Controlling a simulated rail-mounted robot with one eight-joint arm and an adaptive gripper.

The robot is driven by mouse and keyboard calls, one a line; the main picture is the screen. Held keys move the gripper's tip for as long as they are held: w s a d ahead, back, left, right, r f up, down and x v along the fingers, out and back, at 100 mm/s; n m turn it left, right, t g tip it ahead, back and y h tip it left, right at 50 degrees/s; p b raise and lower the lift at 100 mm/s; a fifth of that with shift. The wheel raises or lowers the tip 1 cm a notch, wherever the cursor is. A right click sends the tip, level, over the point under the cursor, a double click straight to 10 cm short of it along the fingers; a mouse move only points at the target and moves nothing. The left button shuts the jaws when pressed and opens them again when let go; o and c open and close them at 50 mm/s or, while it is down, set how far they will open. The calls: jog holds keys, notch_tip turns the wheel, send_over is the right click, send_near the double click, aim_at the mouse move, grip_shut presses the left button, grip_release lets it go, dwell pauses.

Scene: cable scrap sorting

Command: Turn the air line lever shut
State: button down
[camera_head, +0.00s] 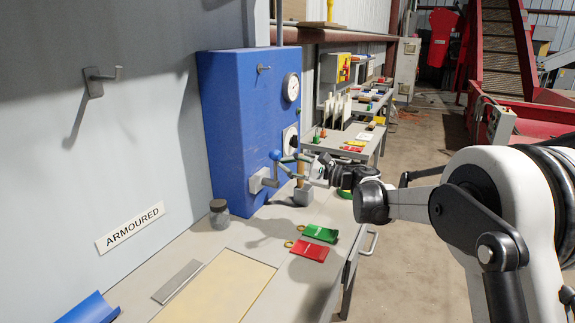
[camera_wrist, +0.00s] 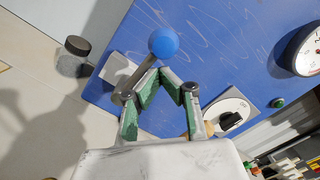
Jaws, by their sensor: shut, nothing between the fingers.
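The air line lever has a blue ball knob (camera_head: 275,155) and a grey arm on a grey block (camera_head: 258,181), low on the face of the blue cabinet (camera_head: 235,110). In the wrist view the knob (camera_wrist: 163,43) stands just beyond my fingertips, with the lever's arm slanting down-left from it. My gripper (camera_head: 286,159) is at the lever, its green-padded fingers (camera_wrist: 167,71) drawn together at the tips with nothing between them. The fingertips are beside the lever's arm, just below the knob in the wrist view; whether they touch it I cannot tell.
A pressure gauge (camera_head: 291,87) and a rotary switch (camera_head: 290,138) are on the cabinet. A grey block with a wooden handle (camera_head: 303,195) stands near my gripper. A lidded jar (camera_head: 219,215), a green tag (camera_head: 320,233) and a red tag (camera_head: 309,250) are on the bench.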

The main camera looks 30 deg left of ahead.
jog(key=shift+s, duration=0.3)
dwell(0.5)
jog(key=w+d+p, duration=0.1)
jog(key=w+d, duration=0.4)
jog(key=d, duration=0.5)
jog(key=shift+d, duration=0.4)
jog(key=shift+r, duration=0.1)
